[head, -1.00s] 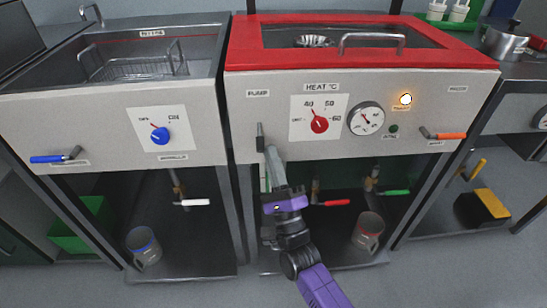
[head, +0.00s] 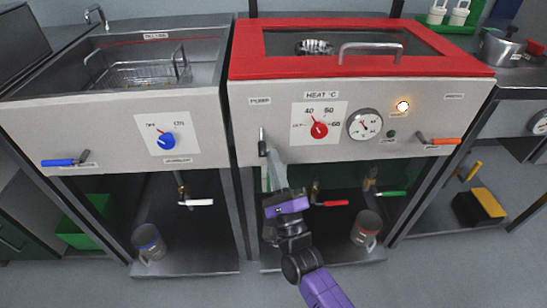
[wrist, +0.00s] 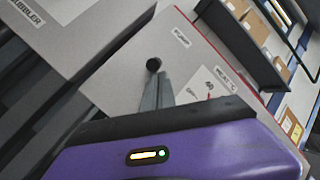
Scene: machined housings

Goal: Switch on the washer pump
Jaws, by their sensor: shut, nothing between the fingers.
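The washer with the red-framed lid (head: 300,71) has a grey front panel with a small PUMP label (head: 260,100) at its upper left. The lever's round black end (wrist: 153,64) shows in the wrist view beneath the label. My gripper (head: 267,153) is shut and empty, its fingertips pointing up at the panel just beneath the lever. In the wrist view the fingertips (wrist: 158,82) are right at the black end; I cannot tell whether they touch it. The fingers partly hide the lever's lower part.
A red heat dial (head: 319,130), a round gauge (head: 365,124) and a lit amber lamp (head: 403,107) are to the right. An orange-handled lever (head: 441,141) is at the panel's right end. Red (head: 332,203) and green (head: 391,194) valve handles are below.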

